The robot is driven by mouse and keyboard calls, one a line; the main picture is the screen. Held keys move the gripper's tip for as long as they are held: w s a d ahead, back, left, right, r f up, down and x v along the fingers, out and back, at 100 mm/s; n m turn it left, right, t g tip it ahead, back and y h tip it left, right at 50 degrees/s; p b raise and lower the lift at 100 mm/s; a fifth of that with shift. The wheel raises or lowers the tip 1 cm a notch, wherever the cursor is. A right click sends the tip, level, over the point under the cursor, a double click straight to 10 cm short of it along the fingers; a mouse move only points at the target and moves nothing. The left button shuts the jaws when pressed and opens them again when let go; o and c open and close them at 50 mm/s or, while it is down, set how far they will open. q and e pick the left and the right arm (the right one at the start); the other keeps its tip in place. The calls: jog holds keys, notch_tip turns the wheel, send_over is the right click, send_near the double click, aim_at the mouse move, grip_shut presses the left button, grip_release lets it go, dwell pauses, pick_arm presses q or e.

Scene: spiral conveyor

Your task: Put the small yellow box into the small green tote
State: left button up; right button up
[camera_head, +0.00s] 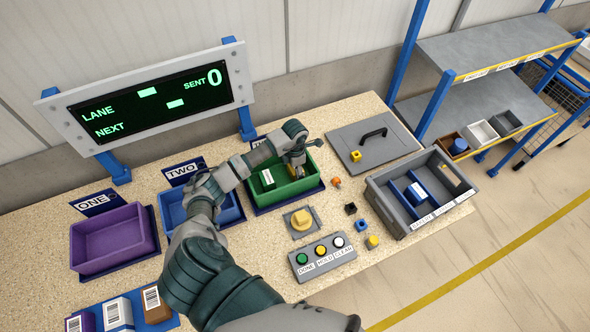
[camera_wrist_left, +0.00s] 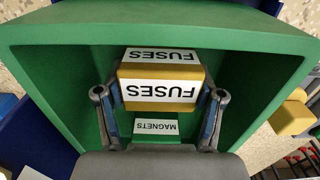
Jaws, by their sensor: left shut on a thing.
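The small yellow box (camera_wrist_left: 160,105), with white FUSES labels, is held between the two fingers of my left gripper (camera_wrist_left: 160,93). In the head view the left gripper (camera_head: 296,165) is over the green tote (camera_head: 285,198), and the box is mostly hidden by the gripper there. In the wrist view the tote's green walls (camera_wrist_left: 40,50) surround the box. I cannot tell whether the box touches the tote floor. A small green box (camera_head: 267,178) with a MAGNETS label lies in the tote, beside the yellow box. My right gripper is not in view.
A blue tote (camera_head: 225,217) and a purple tote (camera_head: 112,238) stand to the left. A yellow button (camera_head: 301,220) and a button panel (camera_head: 322,258) sit in front. A grey divided bin (camera_head: 400,222) is at the right. Labelled boxes (camera_head: 118,313) stand at the lower left.

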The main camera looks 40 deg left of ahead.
pick_arm(q)
jog(key=o, duration=1.1)
jog(key=shift+a+f, duration=0.15)
jog(key=shift+a, duration=0.2)
jog(key=shift+o, duration=0.2)
jog(key=shift+d, duration=0.2)
jog(key=shift+r, duration=0.35)
notch_tip(320, 180, up, 11)
jog(key=shift+a+f+b, duration=0.15)
jog(key=shift+b, duration=0.5)
jog(key=shift+r, duration=0.45)
